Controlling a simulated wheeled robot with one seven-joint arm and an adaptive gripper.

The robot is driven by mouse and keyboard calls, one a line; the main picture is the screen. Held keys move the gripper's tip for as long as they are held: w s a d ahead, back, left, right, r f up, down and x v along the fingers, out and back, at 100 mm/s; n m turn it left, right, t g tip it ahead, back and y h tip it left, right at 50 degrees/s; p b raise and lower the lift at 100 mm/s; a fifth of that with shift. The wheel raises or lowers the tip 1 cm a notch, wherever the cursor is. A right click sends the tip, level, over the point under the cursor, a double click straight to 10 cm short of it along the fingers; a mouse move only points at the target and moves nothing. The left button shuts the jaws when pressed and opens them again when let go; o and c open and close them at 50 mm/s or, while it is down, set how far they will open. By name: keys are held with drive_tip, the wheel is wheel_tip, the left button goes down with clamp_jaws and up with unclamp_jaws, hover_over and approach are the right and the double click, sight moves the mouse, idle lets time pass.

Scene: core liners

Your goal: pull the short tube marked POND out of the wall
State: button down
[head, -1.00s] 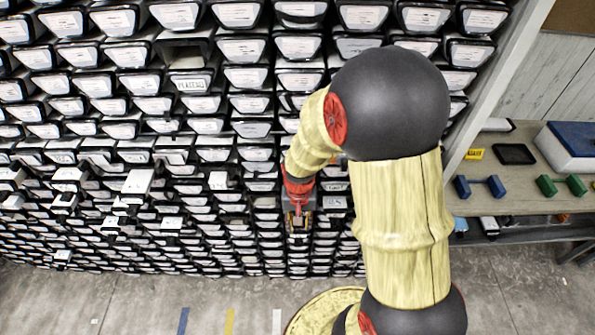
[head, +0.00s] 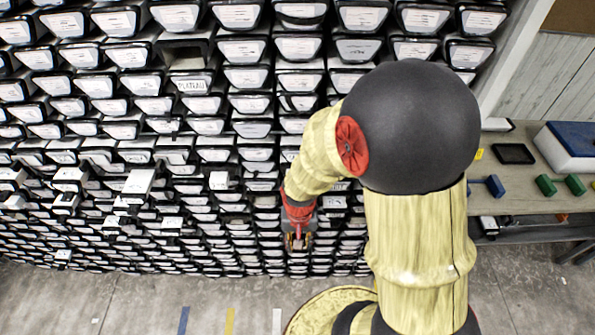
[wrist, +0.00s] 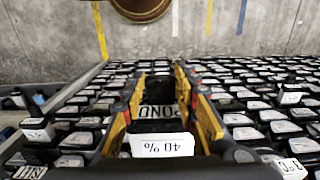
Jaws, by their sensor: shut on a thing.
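My gripper (head: 299,240) is low at the wall of tubes in the head view, below the red wrist joint. In the wrist view, the two yellow fingers of my gripper (wrist: 160,84) are shut on a dark tube (wrist: 154,112), one finger on each side. The tube's white label reads POND. A white label (wrist: 157,145) reading "40 %" upside down shows just below it; I cannot tell whether it belongs to the same tube. How far the POND tube stands out of the wall is not clear, and the head view does not show the tube.
The wall (head: 252,130) is packed with dark tubes with white end labels, and several at the left stick out. A bench (head: 530,200) at the right holds blue and green dumbbell shapes and a blue-lidded white box (head: 575,150). Floor in front is open.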

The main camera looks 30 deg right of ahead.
drive_tip(key=c, duration=1.3)
unclamp_jaws()
drive_tip(key=shift+s, duration=0.15)
drive_tip(key=shift+r, duration=0.3)
wheel_tip(320, 180, up, 11)
drive_tip(key=shift+r, duration=0.2)
